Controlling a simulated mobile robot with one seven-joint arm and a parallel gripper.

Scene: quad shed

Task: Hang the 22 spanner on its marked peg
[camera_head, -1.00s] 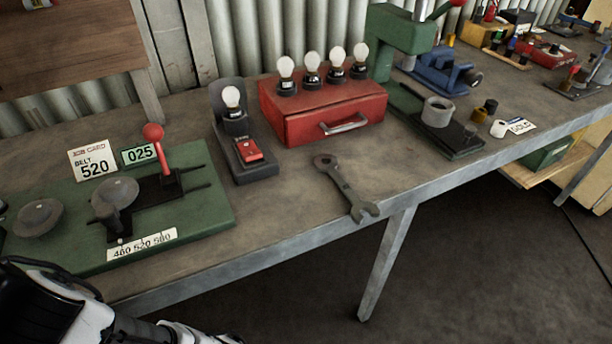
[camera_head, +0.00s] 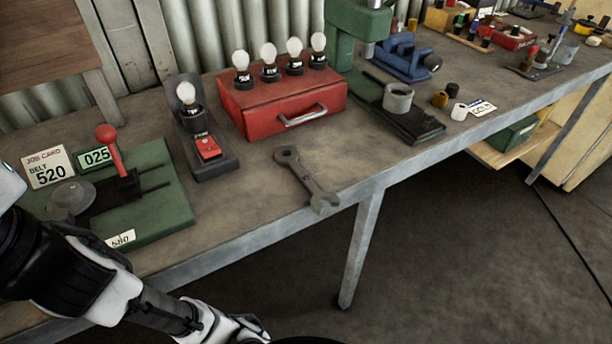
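A grey spanner (camera_head: 306,179) lies flat on the workbench near its front edge, in front of the red box. Its ring end points back and its open jaw lies by the edge. I cannot read a size on it. My arm enters at the lower left, in front of the bench, and its end runs out near the bottom of the view. My gripper's fingers cannot be made out. Nothing touches the spanner. No marked peg can be made out; part of a brown wooden board (camera_head: 35,45) shows at the upper left.
The bench (camera_head: 250,185) also holds a red box (camera_head: 260,112) with several bulbs, a bulb stand with a red switch (camera_head: 207,146), a green plate with a red-knobbed lever (camera_head: 155,200), and a green press (camera_head: 352,35). Bare bench surrounds the spanner. Open floor lies in front.

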